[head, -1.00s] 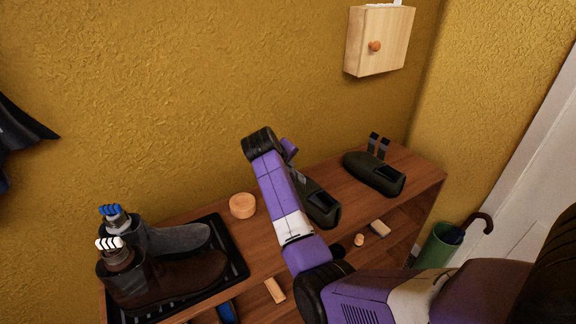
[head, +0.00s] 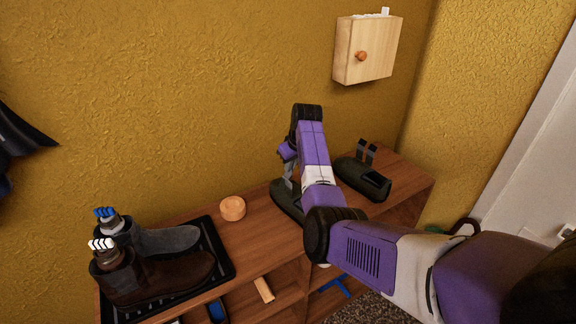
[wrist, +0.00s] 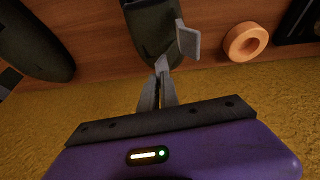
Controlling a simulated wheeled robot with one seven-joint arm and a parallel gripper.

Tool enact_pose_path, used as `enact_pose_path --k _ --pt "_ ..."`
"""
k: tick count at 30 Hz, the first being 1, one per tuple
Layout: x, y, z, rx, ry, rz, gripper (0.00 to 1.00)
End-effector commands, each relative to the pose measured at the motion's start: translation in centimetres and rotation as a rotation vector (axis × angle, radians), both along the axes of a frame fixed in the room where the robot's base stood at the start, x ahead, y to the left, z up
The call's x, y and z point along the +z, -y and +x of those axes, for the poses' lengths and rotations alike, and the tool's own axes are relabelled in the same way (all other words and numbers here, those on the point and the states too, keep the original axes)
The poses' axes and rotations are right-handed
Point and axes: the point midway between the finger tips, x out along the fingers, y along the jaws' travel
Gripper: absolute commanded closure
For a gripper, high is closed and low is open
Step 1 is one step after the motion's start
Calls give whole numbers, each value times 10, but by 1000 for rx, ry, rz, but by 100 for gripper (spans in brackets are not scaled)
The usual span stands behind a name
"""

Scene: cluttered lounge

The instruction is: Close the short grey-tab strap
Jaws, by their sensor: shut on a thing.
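A dark green shoe (head: 283,204) stands on the wooden bench, partly hidden by my arm. In the wrist view the same shoe (wrist: 150,30) shows under my fingertips. My gripper (wrist: 162,72) is shut on a grey strap (wrist: 161,63) at the shoe, with only a little of the strap showing. A second strap with a flat light-grey tab (wrist: 187,41) stands up beside it, free of my fingers. I cannot tell which strap is the shorter. In the head view my gripper (head: 289,172) is above the shoe.
The matching shoe (head: 365,182) stands to the right with two straps upright. A black tray (head: 228,262) holds two boots. A wooden cabinet (head: 366,50) hangs on the wall.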

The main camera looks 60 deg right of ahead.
Motion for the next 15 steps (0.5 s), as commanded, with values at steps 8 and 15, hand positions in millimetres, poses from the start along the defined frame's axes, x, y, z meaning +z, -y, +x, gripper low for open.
enact_pose_path --k 8,15 --pt "-16 24 -12 -5 125 236 100" --pt "-32 37 -19 -1 137 262 100"
